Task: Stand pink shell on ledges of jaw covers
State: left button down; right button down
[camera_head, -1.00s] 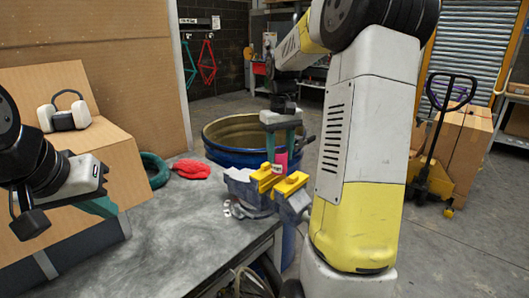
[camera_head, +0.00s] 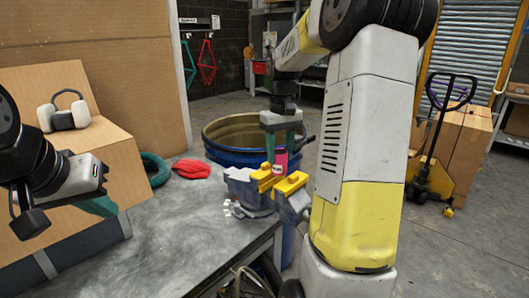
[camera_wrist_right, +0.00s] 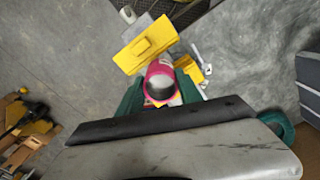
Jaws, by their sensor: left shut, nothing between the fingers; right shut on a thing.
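The pink shell (camera_head: 280,160) is a short pink tube held upright at the vise on the table corner. My right gripper (camera_head: 281,153) is shut on it from above. In the right wrist view the pink shell (camera_wrist_right: 160,84) shows its open round end between the green fingers of my right gripper (camera_wrist_right: 160,92). The yellow jaw covers (camera_head: 290,184) sit on the grey vise (camera_head: 242,184), and one cover (camera_wrist_right: 147,44) also shows in the right wrist view. I cannot tell whether the shell touches their ledges. My left gripper (camera_head: 104,207) is shut and empty at the left.
A blue barrel (camera_head: 235,158) stands behind the vise. A red cloth (camera_head: 191,169) and a green ring (camera_head: 155,169) lie at the table's back. A cardboard box with a respirator (camera_head: 64,115) stands at left. The table (camera_head: 175,240) is clear in the middle.

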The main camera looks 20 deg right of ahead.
aim_at(280, 161)
jog(key=shift+f, duration=1.5)
jog(key=c, duration=0.7)
grip_release()
notch_tip(280, 161, up, 7)
jog(key=shift+r, duration=0.45)
